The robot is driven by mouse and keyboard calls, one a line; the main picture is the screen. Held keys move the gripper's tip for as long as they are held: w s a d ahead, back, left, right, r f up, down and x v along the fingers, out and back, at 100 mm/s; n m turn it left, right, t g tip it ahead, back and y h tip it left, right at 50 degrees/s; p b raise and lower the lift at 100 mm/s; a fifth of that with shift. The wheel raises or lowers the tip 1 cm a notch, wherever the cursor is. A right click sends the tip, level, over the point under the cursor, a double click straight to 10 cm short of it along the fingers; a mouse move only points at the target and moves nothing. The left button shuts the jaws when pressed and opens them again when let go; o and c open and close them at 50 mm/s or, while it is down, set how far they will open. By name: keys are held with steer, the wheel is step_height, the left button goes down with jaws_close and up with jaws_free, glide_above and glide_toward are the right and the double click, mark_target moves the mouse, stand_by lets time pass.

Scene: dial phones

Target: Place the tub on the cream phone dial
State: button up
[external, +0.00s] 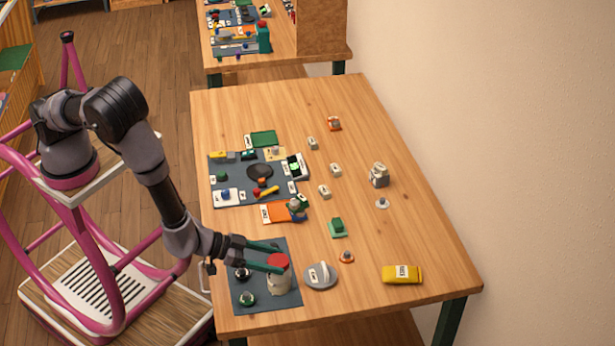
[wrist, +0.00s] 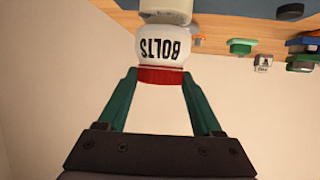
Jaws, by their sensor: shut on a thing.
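The tub (wrist: 162,50) is white with a red lid and the word BOLTS, seen upside down in the wrist view. In the external view its red lid (external: 277,261) shows at the near end of the table. My gripper (wrist: 160,76) is shut on the tub near its lid, one green finger on each side. A cream thing (wrist: 168,12), apparently the cream phone, is right at the tub's base; I cannot tell whether they touch. In the external view the cream body (external: 279,287) under the tub stands on a dark mat (external: 262,303). Its dial is hidden.
Two small dark phones (external: 243,273) (external: 247,298) stand on the mat to the left. A grey disc (external: 320,281) with an upright white piece lies close on the right. A yellow packet (external: 402,274) lies farther right. Several small items fill the far mat (external: 232,197).

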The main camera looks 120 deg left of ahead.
steer(key=shift+f, duration=0.5)
steer(key=shift+f, duration=0.15)
steer(key=o, duration=1.5)
steer(key=shift+c, duration=0.2)
